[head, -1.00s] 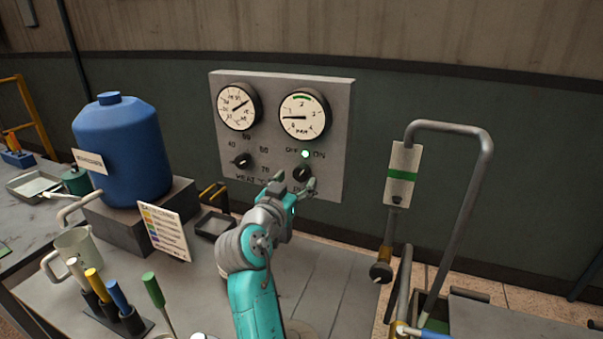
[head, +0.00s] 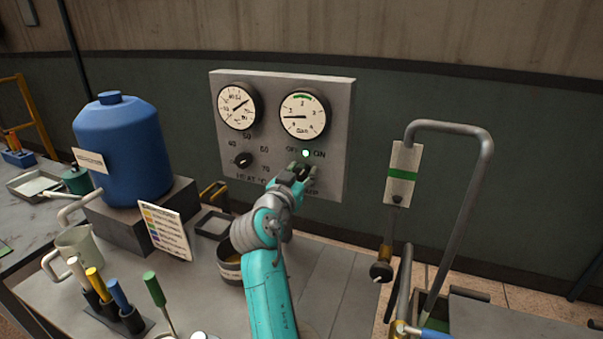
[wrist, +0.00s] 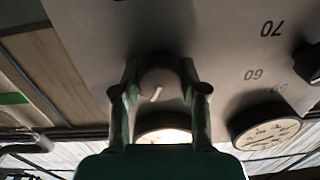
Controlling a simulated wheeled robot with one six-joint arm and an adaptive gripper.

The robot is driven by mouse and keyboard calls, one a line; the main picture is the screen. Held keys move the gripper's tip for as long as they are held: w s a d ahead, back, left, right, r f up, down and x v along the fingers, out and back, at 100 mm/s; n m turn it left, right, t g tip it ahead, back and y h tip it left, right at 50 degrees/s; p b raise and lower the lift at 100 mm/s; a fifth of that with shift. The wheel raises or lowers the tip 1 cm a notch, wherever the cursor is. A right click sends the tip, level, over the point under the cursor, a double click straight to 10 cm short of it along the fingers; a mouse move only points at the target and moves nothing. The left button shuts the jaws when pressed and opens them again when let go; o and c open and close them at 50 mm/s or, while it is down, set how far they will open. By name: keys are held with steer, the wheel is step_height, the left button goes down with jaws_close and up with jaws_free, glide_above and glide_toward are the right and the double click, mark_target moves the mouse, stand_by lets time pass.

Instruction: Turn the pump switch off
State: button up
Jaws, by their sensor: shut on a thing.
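The grey control panel (head: 335,130) stands upright at the back of the bench. The pump switch, a round dark knob with a pale pointer mark (wrist: 158,82), sits between my fingers in the wrist view. My gripper (head: 302,170) reaches the panel's lower right and is shut on this knob, one finger on each side. In the head view my gripper mostly hides the knob. The OFF and ON labels stand above it, with a lit green-white lamp (head: 305,153) between them. The pointer mark looks slanted; I cannot tell its setting surely.
The heat knob (head: 243,160) is left of my gripper, below two round gauges (head: 237,106) (head: 303,115). A blue tank (head: 120,150) stands left. A dark pot (head: 230,268) is beside my arm. A bent pipe (head: 470,190) rises on the right.

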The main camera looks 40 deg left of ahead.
steer(key=shift+n, duration=0.3)
steer(key=n, duration=0.5)
steer(key=shift+a, duration=0.1)
steer(key=n, duration=0.6)
stand_by(0.8)
steer(key=o, duration=1.1)
steer(key=shift+o, duration=0.2)
steer(key=v, duration=1.2)
